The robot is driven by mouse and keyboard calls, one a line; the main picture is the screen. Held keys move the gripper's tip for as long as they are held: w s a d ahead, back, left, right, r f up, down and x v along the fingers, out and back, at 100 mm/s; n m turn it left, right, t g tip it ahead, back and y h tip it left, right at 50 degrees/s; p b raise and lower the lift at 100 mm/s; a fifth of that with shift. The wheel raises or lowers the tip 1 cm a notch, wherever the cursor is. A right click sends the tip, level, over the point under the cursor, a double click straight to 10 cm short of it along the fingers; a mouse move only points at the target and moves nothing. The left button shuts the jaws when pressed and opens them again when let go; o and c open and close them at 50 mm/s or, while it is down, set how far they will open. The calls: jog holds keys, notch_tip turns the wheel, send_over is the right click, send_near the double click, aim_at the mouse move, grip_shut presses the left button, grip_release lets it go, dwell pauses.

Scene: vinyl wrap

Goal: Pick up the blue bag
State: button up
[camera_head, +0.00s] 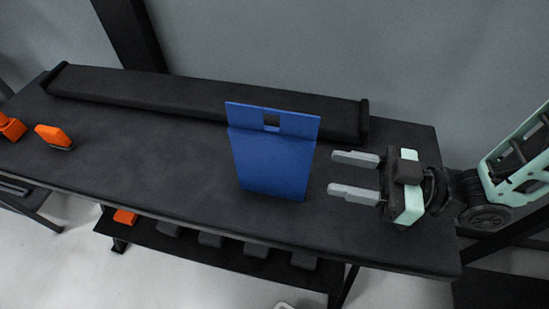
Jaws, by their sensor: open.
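The blue bag (272,163) stands on the dark table (130,165), right of its middle. It is a flat, upright blue shape with a small rectangular handle hole near its top edge. My gripper (355,174) is just to the right of the bag, with its two grey fingers pointing left toward it. The fingers are apart and nothing is between them. A gap shows between the fingertips and the bag's right edge.
A long black bar (200,98) lies along the table's back edge, behind the bag. Orange objects (54,136) sit at the far left. A lower shelf (185,250) holds several dark blocks and an orange one.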

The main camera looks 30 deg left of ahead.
aim_at(282, 162)
jog(key=p+x, duration=0.1)
jog(key=x, duration=0.9)
jog(key=shift+s+a, duration=0.15)
jog(key=shift+a, duration=0.15)
grip_shut()
